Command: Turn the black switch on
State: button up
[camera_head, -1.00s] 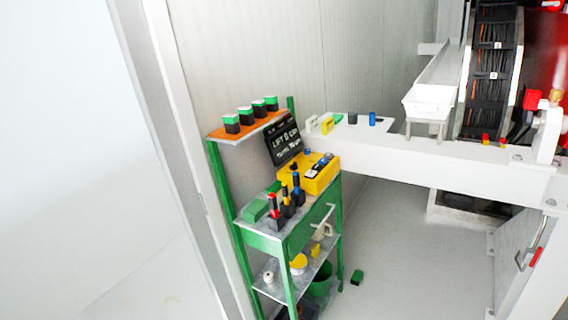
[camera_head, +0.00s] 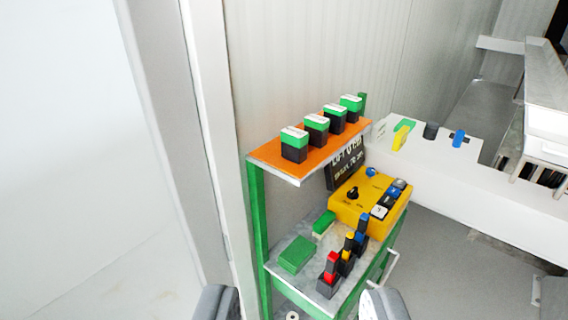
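A yellow control box (camera_head: 350,213) stands on the green shelf unit, below the orange top shelf. A small black knob-like switch (camera_head: 352,192) sits on the left part of its top face; its setting is too small to tell. A blue knob (camera_head: 371,172) is behind it, and several small black, blue and white switches are at its right. A black round piece (camera_head: 431,130) also stands on the white beam. My gripper (camera_head: 299,304) shows as two grey fingertips at the bottom edge, wide apart with nothing between them. It is in front of the shelf unit and clear of the box.
The orange shelf (camera_head: 262,158) holds several green-and-black blocks. Red, yellow and blue upright handles and green blocks (camera_head: 297,254) sit on the grey shelf before the box. A dark sign (camera_head: 346,165) stands behind. A white beam (camera_head: 480,172) runs right. A wall edge is at left.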

aim_at(353, 194)
jog(key=i, duration=1.55)
jog(key=z, duration=0.5)
